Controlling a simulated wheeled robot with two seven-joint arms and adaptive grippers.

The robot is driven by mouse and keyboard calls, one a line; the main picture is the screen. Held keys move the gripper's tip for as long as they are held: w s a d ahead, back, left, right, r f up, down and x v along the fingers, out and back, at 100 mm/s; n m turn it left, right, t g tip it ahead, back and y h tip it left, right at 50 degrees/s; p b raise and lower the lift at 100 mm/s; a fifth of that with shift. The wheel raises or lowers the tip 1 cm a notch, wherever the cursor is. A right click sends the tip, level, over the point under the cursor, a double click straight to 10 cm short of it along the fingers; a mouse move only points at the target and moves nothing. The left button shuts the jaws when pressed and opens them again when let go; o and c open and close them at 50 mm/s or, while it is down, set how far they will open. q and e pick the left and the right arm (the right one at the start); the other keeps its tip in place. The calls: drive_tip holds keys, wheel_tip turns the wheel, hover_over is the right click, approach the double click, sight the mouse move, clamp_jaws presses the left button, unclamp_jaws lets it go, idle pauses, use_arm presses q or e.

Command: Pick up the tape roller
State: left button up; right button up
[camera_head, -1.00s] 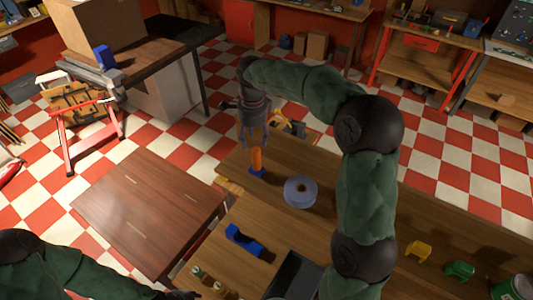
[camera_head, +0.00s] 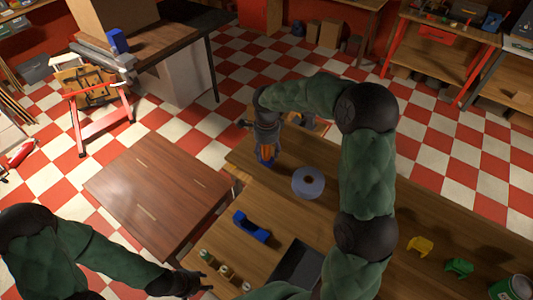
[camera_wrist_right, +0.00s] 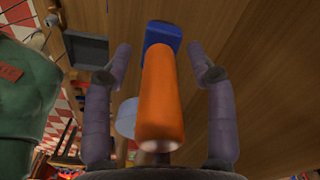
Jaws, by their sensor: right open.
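The tape roller, which I take to be the tool with an upright orange handle and a blue base, stands on the wooden bench; its orange part shows in the head view (camera_head: 266,152). In the right wrist view the orange handle (camera_wrist_right: 162,100) points toward the camera, with the blue end beyond it. My right gripper (camera_head: 267,153) is open around the handle, one finger on each side with gaps, in the wrist view (camera_wrist_right: 160,55). My left gripper (camera_head: 205,286) is low in the head view near small bottles, its fingers too small to judge.
A blue-grey ring-shaped roll (camera_head: 308,182) lies right of the tool. A blue dispenser-like part (camera_head: 250,227), small bottles (camera_head: 225,270) and a dark tray (camera_head: 297,262) are nearer. Yellow (camera_head: 420,244) and green (camera_head: 458,267) parts sit at the right. A lower brown table (camera_head: 150,190) stands left.

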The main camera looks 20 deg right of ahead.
drive_tip(key=shift+f, duration=0.2)
clamp_jaws()
drive_tip(key=shift+r, duration=0.1)
